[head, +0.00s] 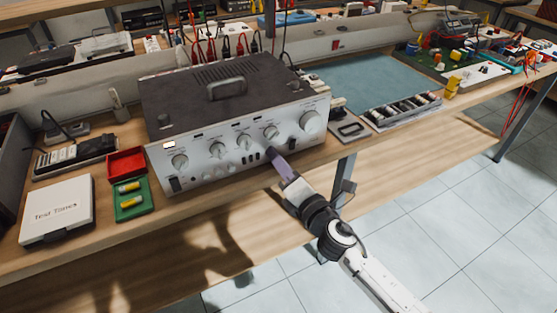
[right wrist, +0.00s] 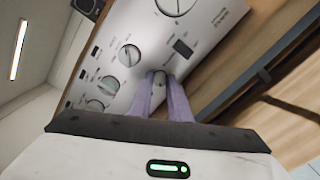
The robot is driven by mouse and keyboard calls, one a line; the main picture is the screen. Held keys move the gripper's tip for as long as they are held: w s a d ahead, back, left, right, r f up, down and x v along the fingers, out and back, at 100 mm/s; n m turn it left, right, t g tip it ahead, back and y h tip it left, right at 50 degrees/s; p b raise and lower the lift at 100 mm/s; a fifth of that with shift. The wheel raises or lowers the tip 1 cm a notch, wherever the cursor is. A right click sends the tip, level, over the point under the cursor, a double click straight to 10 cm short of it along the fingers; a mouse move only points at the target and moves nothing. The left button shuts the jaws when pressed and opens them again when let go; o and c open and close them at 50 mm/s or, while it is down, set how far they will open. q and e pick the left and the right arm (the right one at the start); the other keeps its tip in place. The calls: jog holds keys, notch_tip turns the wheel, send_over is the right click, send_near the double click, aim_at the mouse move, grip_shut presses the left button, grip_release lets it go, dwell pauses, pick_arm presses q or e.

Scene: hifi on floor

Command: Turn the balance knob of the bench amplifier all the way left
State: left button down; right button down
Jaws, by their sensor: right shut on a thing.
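The bench amplifier (head: 235,120) is a dark-topped box with a silver front panel, standing on the wooden bench. Its panel has a row of round knobs, with a large knob (head: 310,121) at the right end. My right gripper (head: 272,153) reaches the lower right part of the panel. In the right wrist view its two purple fingers (right wrist: 160,82) are shut on a small knob (right wrist: 160,77), one on each side. A larger knob (right wrist: 130,55) sits nearby. The panel labels are too small to read, and the fingers partly hide the held knob. My left gripper is not in view.
A red tray (head: 126,163), a green tray (head: 132,198) with yellow cells and a white case (head: 58,210) lie left of the amplifier. A parts tray (head: 403,110) and blue mat (head: 365,82) are to the right. The bench's front edge runs below the panel.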

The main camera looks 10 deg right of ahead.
jog(key=c, duration=1.6)
grip_release()
jog(key=shift+c, duration=0.2)
jog(key=v, duration=1)
jog(key=shift+s+b, duration=0.15)
jog(key=shift+b, duration=0.3)
